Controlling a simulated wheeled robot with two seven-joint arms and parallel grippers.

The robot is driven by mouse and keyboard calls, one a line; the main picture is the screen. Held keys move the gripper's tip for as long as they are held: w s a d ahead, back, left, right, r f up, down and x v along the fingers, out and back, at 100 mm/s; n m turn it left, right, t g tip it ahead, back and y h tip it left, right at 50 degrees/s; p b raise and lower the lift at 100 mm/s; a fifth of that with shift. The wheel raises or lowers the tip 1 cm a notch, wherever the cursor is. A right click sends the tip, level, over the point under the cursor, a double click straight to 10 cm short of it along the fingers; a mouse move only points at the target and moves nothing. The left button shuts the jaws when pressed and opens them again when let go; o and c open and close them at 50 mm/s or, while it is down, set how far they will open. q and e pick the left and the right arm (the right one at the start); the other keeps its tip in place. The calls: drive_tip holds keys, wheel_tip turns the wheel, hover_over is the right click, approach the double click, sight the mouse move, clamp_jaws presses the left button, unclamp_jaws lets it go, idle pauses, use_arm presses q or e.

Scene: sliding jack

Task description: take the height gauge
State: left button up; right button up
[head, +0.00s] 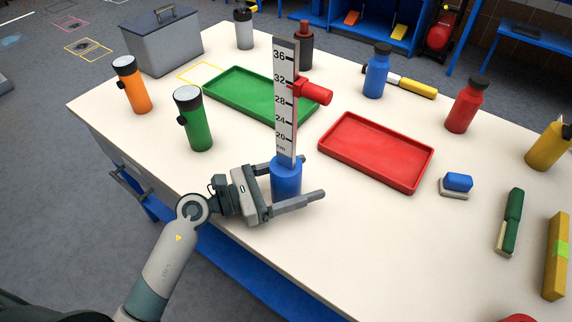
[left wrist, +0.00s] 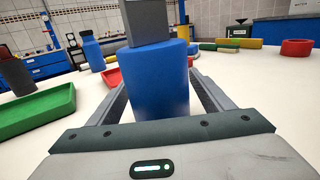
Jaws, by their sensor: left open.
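The height gauge (head: 285,110) stands upright on the table. It has a flat white scale with black numbers, a red slider (head: 314,91) sticking out to the right, and a round blue base (head: 286,179). My left gripper (head: 311,177) is open, low over the table, with one finger on each side of the blue base. In the left wrist view the blue base (left wrist: 158,78) stands between the two fingers, with a gap visible beside it; the grey post above it is cut off by the frame. My right gripper is not in view.
A green tray (head: 216,92) lies behind the gauge and a red tray (head: 341,159) to its right. Green (head: 196,122) and orange (head: 132,88) flashlights stand to the left. Several bottles stand farther back and right.

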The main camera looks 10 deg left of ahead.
use_arm(q)
drive_tip(key=shift+d, duration=0.1)
idle(0.4)
drive_tip(key=c, duration=1.4)
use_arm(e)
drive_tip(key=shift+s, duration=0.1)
use_arm(q)
drive_tip(key=shift+r, duration=0.15)
drive_tip(key=shift+w+r, duration=0.1)
drive_tip(key=shift+r, duration=0.15)
wheel_tip(320, 180, up, 3)
drive_tip(key=shift+r, duration=0.15)
drive_tip(key=s+d+r, duration=0.2)
drive_tip(key=d, duration=0.1)
drive_tip(key=s+d+r+p, duration=0.1)
drive_tip(key=s+d+r, duration=0.1)
drive_tip(key=d, duration=0.1)
drive_tip(key=s+d+r+p, duration=0.1)
drive_tip(key=s+d+r, duration=0.1)
drive_tip(key=d+r, duration=0.1)
drive_tip(key=shift+s+d, duration=0.3)
drive_tip(key=shift+s, duration=0.05)
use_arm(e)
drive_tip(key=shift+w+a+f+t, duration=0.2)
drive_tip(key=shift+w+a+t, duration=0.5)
